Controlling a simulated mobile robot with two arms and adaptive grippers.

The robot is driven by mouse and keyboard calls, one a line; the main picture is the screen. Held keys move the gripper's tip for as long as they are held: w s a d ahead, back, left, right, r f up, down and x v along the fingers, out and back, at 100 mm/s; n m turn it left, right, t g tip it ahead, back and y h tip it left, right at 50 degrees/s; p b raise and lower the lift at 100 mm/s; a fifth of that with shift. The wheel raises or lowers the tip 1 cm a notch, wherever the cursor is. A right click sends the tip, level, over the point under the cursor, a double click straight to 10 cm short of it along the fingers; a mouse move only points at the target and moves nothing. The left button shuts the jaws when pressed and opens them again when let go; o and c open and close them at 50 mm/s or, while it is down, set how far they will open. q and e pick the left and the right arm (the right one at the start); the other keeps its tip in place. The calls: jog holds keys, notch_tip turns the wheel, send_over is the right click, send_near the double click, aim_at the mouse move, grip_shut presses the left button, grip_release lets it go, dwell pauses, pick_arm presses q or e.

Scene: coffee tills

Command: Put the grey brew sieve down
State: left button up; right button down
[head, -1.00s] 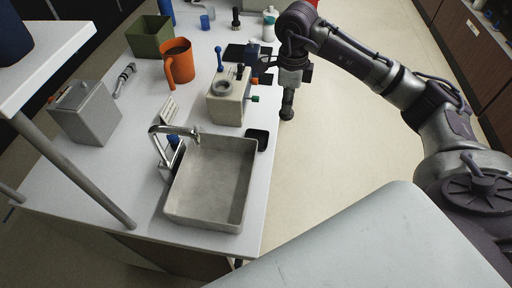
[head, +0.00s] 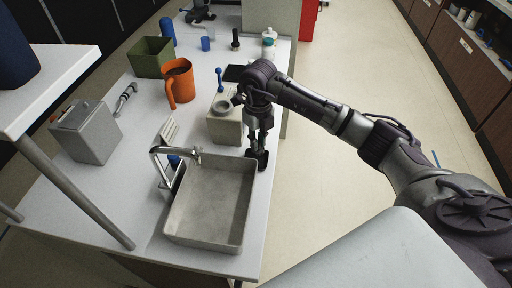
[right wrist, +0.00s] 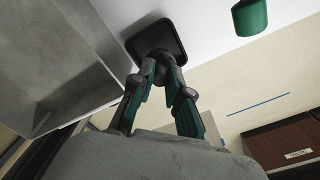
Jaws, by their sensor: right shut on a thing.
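My right gripper (head: 258,150) is at the right edge of the counter, beside the steel sink. In the right wrist view its fingers (right wrist: 160,66) are shut on a small dark grey piece, the brew sieve (right wrist: 160,57), which is partly hidden between the fingertips. The sieve is over a small black square mat (right wrist: 142,42); I cannot tell whether it touches it. In the head view the gripper covers the sieve and much of the mat. My left gripper is not in view.
The sink (head: 211,205) with its tap (head: 163,160) is left of the gripper.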

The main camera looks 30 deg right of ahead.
jog(key=shift+a+f, duration=0.3)
jog(key=shift+f, duration=0.15)
notch_tip(320, 180, down, 3)
jog(key=shift+f+p, duration=0.1)
jog(key=shift+p, duration=0.45)
jog(key=shift+f, duration=0.3)
jog(key=c, duration=1.1)
grip_release()
jog(key=shift+c, duration=0.2)
jog(key=shift+r, duration=0.1)
jog(key=shift+w+r, duration=0.1)
jog(key=shift+r, duration=0.1)
notch_tip(320, 180, up, 12)
jog(key=shift+d+f+b, duration=0.1)
jog(key=shift+b, duration=1.1)
jog(key=shift+f, duration=0.1)
